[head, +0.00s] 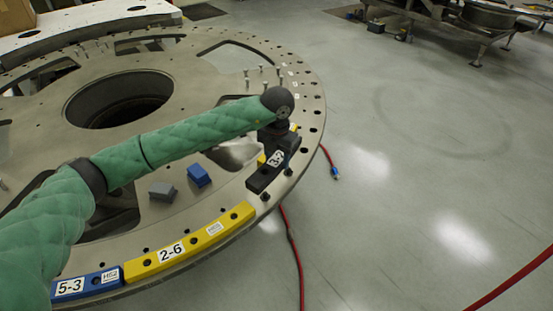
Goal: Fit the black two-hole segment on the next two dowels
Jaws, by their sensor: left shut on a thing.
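My left arm reaches in from the left, and its dark gripper (278,148) points down over the right rim of the turret plate. It is shut on the black segment (262,180), which has a white label. The segment lies along the rim, at or just above the plate; the gap, if any, cannot be made out. The fingertips and part of the segment are hidden by the wrist. Small dark dowels or holes show near its near end (265,197). My right gripper is not in view.
The turret plate (215,190) carries a yellow segment (190,241) and a blue segment (88,286) along its near rim. A blue block (198,176) and a grey block (162,191) lie inside. Several pins stand farther back. A red cable (294,250) runs on the floor.

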